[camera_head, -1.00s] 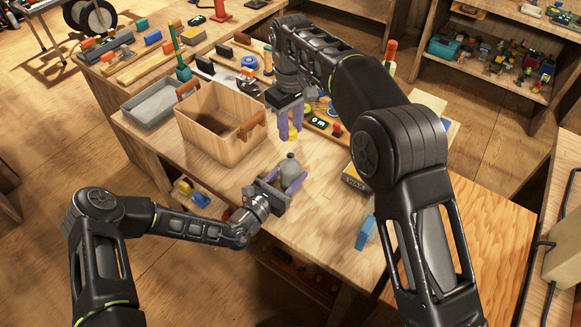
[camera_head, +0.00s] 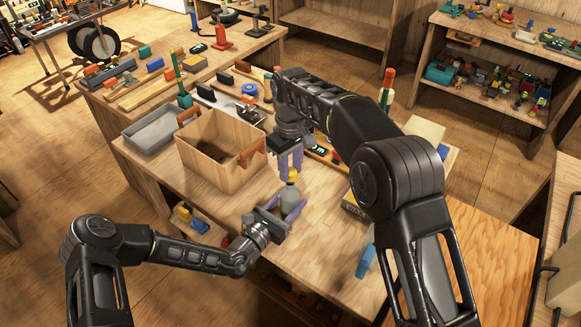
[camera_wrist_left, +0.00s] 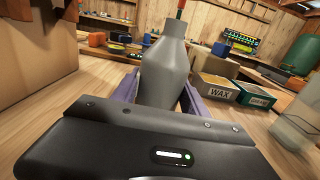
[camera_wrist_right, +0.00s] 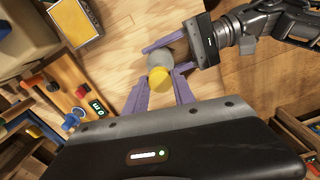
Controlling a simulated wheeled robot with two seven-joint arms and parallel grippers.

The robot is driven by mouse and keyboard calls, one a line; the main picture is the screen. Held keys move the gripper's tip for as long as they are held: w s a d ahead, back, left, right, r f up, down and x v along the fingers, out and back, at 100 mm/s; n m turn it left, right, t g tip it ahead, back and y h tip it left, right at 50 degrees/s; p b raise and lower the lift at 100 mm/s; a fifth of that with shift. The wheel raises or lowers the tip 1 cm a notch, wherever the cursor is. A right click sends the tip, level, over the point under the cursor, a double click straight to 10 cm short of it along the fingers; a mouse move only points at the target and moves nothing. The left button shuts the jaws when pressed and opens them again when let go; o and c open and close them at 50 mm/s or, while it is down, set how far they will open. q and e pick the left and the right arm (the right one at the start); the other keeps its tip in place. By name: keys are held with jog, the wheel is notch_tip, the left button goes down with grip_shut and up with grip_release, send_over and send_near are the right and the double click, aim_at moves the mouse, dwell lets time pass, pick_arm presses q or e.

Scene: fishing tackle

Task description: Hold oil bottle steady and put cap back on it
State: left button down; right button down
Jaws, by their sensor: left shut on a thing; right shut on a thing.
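The grey oil bottle (camera_head: 288,200) stands upright at the near edge of the workbench; it also shows in the left wrist view (camera_wrist_left: 163,75). My left gripper (camera_head: 286,208) is shut around its body. My right gripper (camera_head: 290,166) points down above the bottle, shut on the yellow cap (camera_head: 293,176). In the right wrist view the cap (camera_wrist_right: 159,78) lies between the fingertips and overlaps the bottle (camera_wrist_right: 160,60). In the left wrist view the bottle's neck is bare and the cap is out of frame, so it is apart from the neck.
A wooden bin (camera_head: 208,150) with brown handles stands left of the grippers, with a grey tray (camera_head: 158,130) beyond it. A wax box (camera_wrist_left: 218,88) sits right of the bottle. A blue object (camera_head: 366,261) is at the bench's right edge. Bare bench top lies around the bottle.

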aim_at(290, 199)
jog(key=shift+f, duration=0.15)
jog(key=shift+f, duration=0.8)
jog(key=shift+f, duration=0.55)
dwell(0.5)
